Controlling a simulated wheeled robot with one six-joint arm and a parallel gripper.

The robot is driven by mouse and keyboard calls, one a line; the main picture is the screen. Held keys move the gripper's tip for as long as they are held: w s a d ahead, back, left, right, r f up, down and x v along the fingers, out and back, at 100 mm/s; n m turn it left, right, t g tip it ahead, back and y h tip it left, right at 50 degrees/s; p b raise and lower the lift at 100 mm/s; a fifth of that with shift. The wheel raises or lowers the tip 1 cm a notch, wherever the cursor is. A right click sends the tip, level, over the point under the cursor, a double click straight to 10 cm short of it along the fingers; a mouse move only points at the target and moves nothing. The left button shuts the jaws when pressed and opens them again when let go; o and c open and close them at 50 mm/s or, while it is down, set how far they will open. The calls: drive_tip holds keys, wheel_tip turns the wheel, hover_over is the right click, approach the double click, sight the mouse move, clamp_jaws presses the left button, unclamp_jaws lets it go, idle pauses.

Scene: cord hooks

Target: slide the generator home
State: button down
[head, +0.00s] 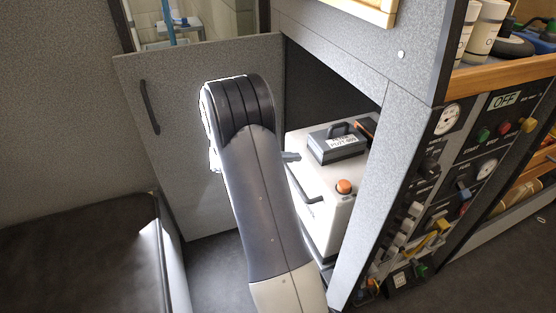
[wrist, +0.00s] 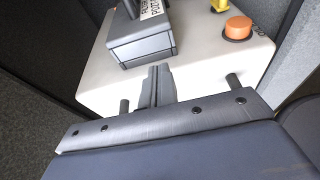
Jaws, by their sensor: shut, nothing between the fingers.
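The generator (head: 318,182) is a white box standing in the open cabinet bay, with a grey handled case labelled in black and white (head: 337,143) and an orange button (head: 344,187) on top. In the wrist view, the generator's pale top (wrist: 200,70), the grey case (wrist: 143,46) and the orange button (wrist: 238,28) are close ahead. My gripper (wrist: 160,72) is shut and empty, its tips close to the front of the grey case; I cannot tell whether they touch. In the head view my arm hides the generator's left side, and only a bit of my gripper (head: 291,157) shows.
The cabinet door (head: 190,100) stands open to the left, with a dark handle (head: 149,107). A grey side panel (head: 385,180) borders the bay on the right, beside a control panel with an OFF sign (head: 503,101). A dark bench (head: 80,240) is at lower left.

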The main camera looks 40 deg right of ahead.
sight(344, 143)
drive_tip(key=x, duration=0.3)
drive_tip(key=r+b+x, duration=0.1)
drive_tip(key=x, duration=0.1)
drive_tip(key=shift+d, duration=0.4)
drive_tip(key=shift+s+d, duration=0.1)
drive_tip(key=shift+s+d+r, duration=0.1)
drive_tip(key=shift+s+d, duration=0.05)
drive_tip(key=shift+d, duration=0.25)
drive_tip(key=s+d, duration=0.1)
drive_tip(key=d, duration=0.2)
drive_tip(key=s+d, duration=0.1)
drive_tip(key=d, duration=0.3)
drive_tip(key=s+d+p, duration=0.1)
drive_tip(key=d, duration=0.3)
drive_tip(key=shift+s, duration=0.2)
drive_tip(key=shift+r, duration=0.1)
